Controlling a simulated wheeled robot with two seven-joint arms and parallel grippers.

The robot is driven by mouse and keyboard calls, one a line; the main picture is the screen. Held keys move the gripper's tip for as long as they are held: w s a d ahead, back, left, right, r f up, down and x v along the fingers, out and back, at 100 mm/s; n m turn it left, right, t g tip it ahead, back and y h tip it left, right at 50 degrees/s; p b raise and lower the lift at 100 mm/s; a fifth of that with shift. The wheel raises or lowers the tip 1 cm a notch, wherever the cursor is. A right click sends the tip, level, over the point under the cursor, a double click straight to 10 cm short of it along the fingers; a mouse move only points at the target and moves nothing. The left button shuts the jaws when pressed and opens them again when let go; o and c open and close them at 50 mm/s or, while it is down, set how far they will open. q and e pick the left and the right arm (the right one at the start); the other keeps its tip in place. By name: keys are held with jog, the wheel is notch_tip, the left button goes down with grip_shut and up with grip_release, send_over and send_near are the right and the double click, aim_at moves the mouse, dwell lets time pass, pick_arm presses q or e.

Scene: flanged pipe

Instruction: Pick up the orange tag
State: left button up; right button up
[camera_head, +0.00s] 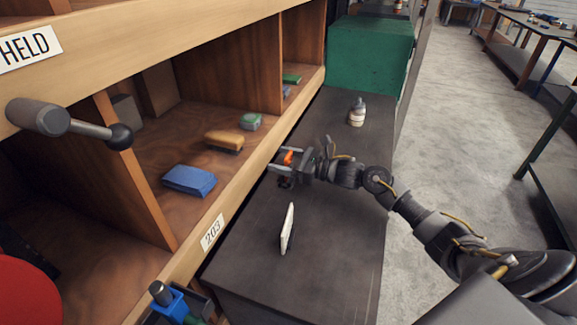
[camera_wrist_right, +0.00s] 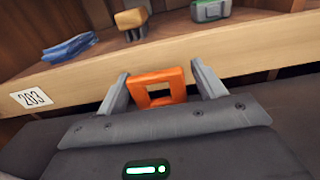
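The orange tag (camera_head: 288,157) is a square frame with a square hole, seen clearly in the right wrist view (camera_wrist_right: 148,76). It sits between the two grey fingers of my right gripper (camera_head: 279,160). The gripper is over the dark cabinet top, beside the shelf's front edge. The tag's lower edge is partly hidden by the gripper body. My left gripper is not in view.
The wooden shelf (camera_head: 262,150) holds a blue cloth (camera_head: 190,181), a tan brush-like block (camera_head: 224,140) and a green-grey box (camera_head: 250,122). A white bottle (camera_head: 357,113) and an upright white plate (camera_head: 287,229) stand on the dark cabinet top (camera_head: 335,235). A green box (camera_head: 370,57) is behind.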

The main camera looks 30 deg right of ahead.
jog(key=c, duration=0.9)
jog(key=shift+c, duration=0.3)
jog(key=shift+r+b, duration=0.4)
jog(key=shift+r, duration=0.05)
notch_tip(320, 180, up, 2)
jog(key=shift+r+b, duration=0.1)
jog(key=shift+b, duration=0.7)
jog(key=s+a+r+b, duration=0.3)
jog(key=s+a+r, duration=0.2)
jog(key=s+r, duration=0.5)
jog(key=shift+s+a, duration=0.15)
jog(key=shift+s, duration=1.35)
